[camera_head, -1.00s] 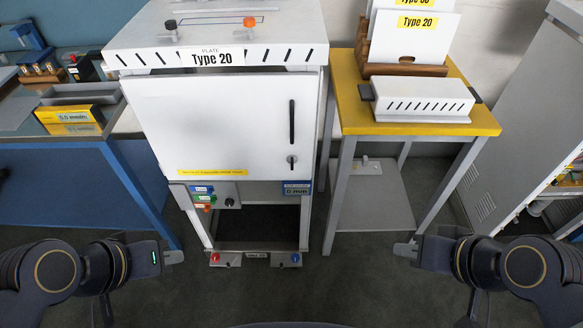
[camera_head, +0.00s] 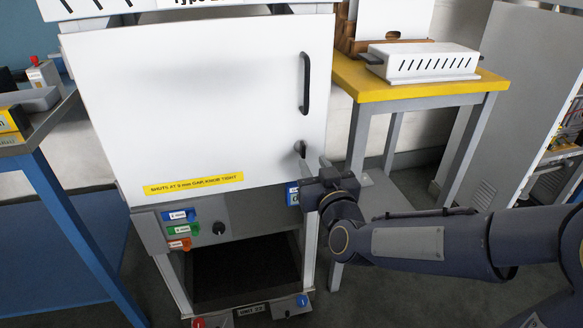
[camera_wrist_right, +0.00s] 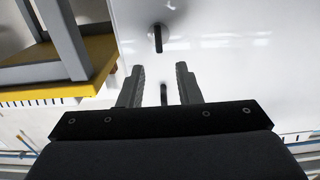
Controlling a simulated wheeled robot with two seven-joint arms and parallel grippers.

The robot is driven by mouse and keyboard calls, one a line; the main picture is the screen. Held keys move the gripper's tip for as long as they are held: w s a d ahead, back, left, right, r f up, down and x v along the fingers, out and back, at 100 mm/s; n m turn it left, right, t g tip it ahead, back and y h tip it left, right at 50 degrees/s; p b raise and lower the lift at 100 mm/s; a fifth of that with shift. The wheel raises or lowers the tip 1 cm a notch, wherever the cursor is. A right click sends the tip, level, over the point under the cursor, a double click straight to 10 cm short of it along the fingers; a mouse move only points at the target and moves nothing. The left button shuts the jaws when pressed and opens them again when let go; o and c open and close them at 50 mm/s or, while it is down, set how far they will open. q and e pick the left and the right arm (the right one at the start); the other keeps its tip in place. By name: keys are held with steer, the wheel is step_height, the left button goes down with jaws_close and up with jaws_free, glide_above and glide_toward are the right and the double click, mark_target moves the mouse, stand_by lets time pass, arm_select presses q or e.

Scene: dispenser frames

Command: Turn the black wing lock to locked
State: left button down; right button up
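The black wing lock (camera_head: 300,148) is on the white door (camera_head: 200,100), just below the black bar handle (camera_head: 306,83). In the right wrist view the wing lock (camera_wrist_right: 158,38) is a round mount with a wing standing roughly upright in the picture, beyond the fingertips. My right gripper (camera_head: 324,168) is close to the lock, at its lower right. In the right wrist view the right gripper (camera_wrist_right: 160,70) is open, its fingers apart and nothing between their tips. Touching is not visible. My left gripper is out of view.
A panel below the door has coloured tags and a black knob (camera_head: 219,228). A yellow-topped table (camera_head: 385,88) with a white slotted box (camera_head: 424,62) stands to the right, near my right arm. A blue bench (camera_head: 65,220) is at the left.

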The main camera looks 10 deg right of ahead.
mark_target(304, 146)
steer(key=w+b, duration=0.1)
steer(key=w, duration=0.6)
steer(key=shift+w+a, duration=0.1)
steer(key=shift+w, duration=0.2)
steer(key=shift+r, duration=0.1)
steer(key=shift+c, duration=0.4)
jaws_close()
